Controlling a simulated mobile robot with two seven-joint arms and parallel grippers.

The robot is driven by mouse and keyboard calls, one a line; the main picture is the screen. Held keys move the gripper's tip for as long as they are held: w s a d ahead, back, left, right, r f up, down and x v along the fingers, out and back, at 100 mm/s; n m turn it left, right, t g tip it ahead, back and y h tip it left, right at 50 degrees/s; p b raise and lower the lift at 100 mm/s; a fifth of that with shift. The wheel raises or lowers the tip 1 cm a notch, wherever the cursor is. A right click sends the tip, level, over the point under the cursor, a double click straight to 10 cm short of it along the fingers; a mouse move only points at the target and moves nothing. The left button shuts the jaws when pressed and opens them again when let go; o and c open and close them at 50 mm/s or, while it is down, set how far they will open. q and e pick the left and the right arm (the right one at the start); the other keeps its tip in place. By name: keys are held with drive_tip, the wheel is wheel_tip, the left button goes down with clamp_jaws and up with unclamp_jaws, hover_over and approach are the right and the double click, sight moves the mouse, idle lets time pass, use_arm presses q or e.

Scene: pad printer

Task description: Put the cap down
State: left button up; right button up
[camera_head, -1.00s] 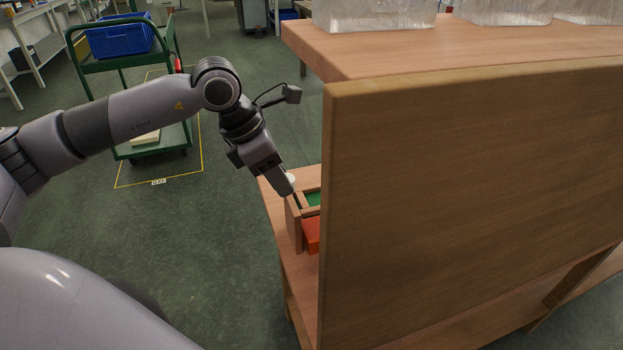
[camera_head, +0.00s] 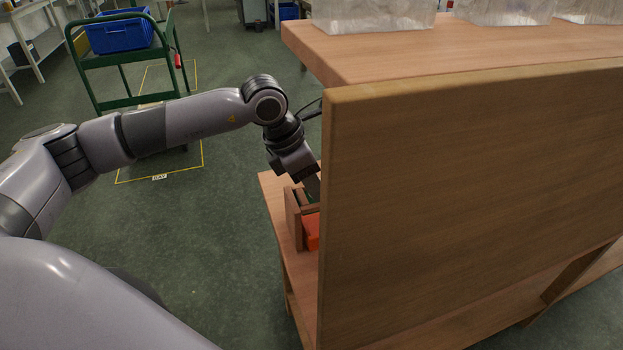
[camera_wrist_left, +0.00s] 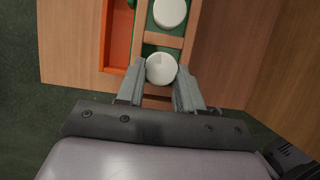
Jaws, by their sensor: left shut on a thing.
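In the left wrist view a round white cap (camera_wrist_left: 161,69) sits between the fingertips of my left gripper (camera_wrist_left: 160,80), which is shut on it. The cap is over a wooden divided tray (camera_wrist_left: 194,40) with a green floor, close to a crosspiece; I cannot tell whether it touches the tray. A second white cap (camera_wrist_left: 170,13) lies in the green-floored compartment just beyond. In the head view my left gripper (camera_head: 314,188) reaches down into the tray (camera_head: 292,215), partly hidden behind a wooden panel; the held cap is hidden there. My right gripper is not in view.
A tall wooden panel (camera_head: 470,200) stands close on the right of my left arm. An orange compartment (camera_wrist_left: 118,40) lies beside the green one. A green cart (camera_head: 130,75) with a blue bin (camera_head: 118,34) stands back left. The floor between is clear.

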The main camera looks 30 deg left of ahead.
use_arm(q)
drive_tip(key=shift+f, duration=0.1)
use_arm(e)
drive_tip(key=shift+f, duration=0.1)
use_arm(q)
drive_tip(key=shift+s+f+b, duration=0.15)
drive_tip(key=shift+f+b, duration=0.4)
drive_tip(key=shift+b, duration=0.05)
drive_tip(key=o, duration=1.1)
drive_tip(key=shift+f, duration=0.15)
drive_tip(key=shift+s, duration=0.1)
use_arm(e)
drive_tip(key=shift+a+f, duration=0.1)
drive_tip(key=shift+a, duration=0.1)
use_arm(q)
drive_tip(key=shift+d, duration=0.15)
drive_tip(key=shift+r+p, duration=0.4)
drive_tip(key=v, duration=1.2)
drive_tip(key=shift+w+r+p, duration=0.25)
drive_tip(key=shift+r+p, duration=0.1)
drive_tip(key=shift+r, duration=0.05)
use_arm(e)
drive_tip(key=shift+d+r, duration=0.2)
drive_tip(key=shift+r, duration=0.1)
